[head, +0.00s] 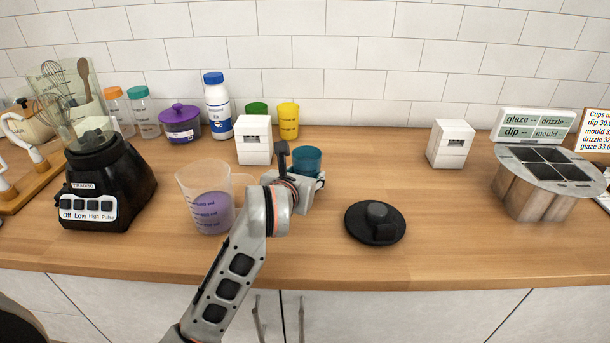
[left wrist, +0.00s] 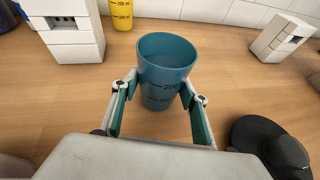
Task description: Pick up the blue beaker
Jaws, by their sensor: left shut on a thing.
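The blue beaker (head: 307,158) is teal-blue with dark graduation marks and stands at the middle of the counter in the head view. In the left wrist view the blue beaker (left wrist: 166,70) is upright between the fingers. My left gripper (head: 307,180) reaches it from the front, and in the left wrist view the gripper (left wrist: 165,90) has a fingertip against each side of it. The gripper is shut on the beaker. Whether its base touches the counter is hard to tell. My right gripper is not in view.
A measuring jug (head: 188,181) with purple liquid stands left of my arm. A black lid (head: 375,222) lies to the right. White boxes (head: 254,140) and (head: 450,143) stand behind. A yellow beaker (head: 288,121) and a green one (head: 257,109) are near the wall. A blender (head: 104,186) is at left.

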